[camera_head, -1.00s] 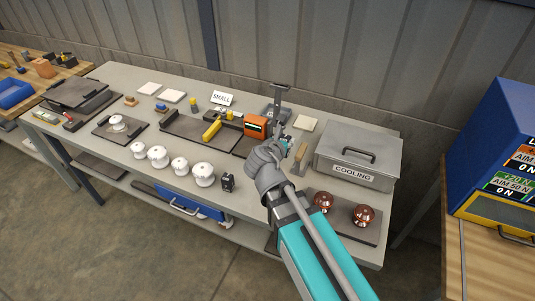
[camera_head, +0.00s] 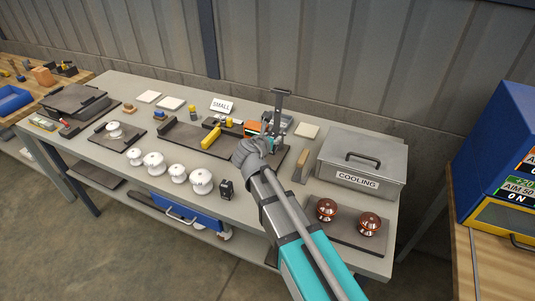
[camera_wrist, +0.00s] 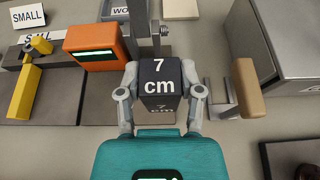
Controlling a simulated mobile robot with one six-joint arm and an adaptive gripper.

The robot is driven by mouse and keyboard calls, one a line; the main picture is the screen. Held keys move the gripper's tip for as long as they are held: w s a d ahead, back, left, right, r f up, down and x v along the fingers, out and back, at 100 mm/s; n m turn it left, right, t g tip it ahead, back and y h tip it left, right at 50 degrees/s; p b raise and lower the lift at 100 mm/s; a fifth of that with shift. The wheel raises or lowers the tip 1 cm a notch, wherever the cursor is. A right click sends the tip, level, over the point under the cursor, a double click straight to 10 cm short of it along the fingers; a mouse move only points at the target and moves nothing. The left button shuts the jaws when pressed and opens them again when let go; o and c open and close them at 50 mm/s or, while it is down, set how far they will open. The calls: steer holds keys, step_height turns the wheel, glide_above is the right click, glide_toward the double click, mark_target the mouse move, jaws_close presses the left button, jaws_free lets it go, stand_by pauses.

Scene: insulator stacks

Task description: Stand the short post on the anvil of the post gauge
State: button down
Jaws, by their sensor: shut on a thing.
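My gripper (camera_wrist: 160,92) is shut on a dark block marked "7 cm" (camera_wrist: 160,72), the short post, with one finger at each side. In the head view my gripper (camera_head: 270,142) is in front of the gauge, and my wrist and fingers mostly hide the post. The post gauge (camera_head: 280,104) is a grey stand with an upright column and a top arm. In the wrist view its column (camera_wrist: 155,22) rises just beyond the post. The anvil is not clearly visible behind the post. I cannot tell whether the post touches the gauge.
An orange box with a lit display (camera_wrist: 92,47) is close left of the post. A tan-topped bracket (camera_wrist: 246,85) and the grey COOLING box (camera_head: 360,160) are to the right. White insulators (camera_head: 178,172) line the front, and copper-coloured ones (camera_head: 369,224) stand front right.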

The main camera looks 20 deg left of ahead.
steer(key=shift+w+a+f+b, duration=0.4)
steer(key=shift+f+b, duration=0.15)
steer(key=shift+f, duration=0.1)
steer(key=shift+w+a+f+b, duration=0.4)
steer(key=shift+f+b, duration=0.15)
steer(key=shift+f, duration=0.1)
steer(key=shift+w+a+f+b, duration=0.3)
steer(key=shift+w+f+b, duration=0.1)
steer(key=shift+f+b, duration=0.2)
steer(key=shift+f, duration=0.1)
steer(key=shift+w+a+f+b, duration=0.3)
steer(key=shift+w+f+b, duration=0.05)
steer(key=shift+f+b, duration=1.6)
steer(key=shift+f, duration=0.2)
steer(key=shift+c, duration=1.3)
jaws_free()
steer(key=shift+r, duration=0.1)
steer(key=shift+r, duration=0.15)
steer(key=d+p+v, duration=0.1)
steer(key=p+v, duration=0.3)
steer(key=v, duration=0.8)
steer(key=shift+a+p, duration=0.3)
steer(key=shift+a, duration=0.1)
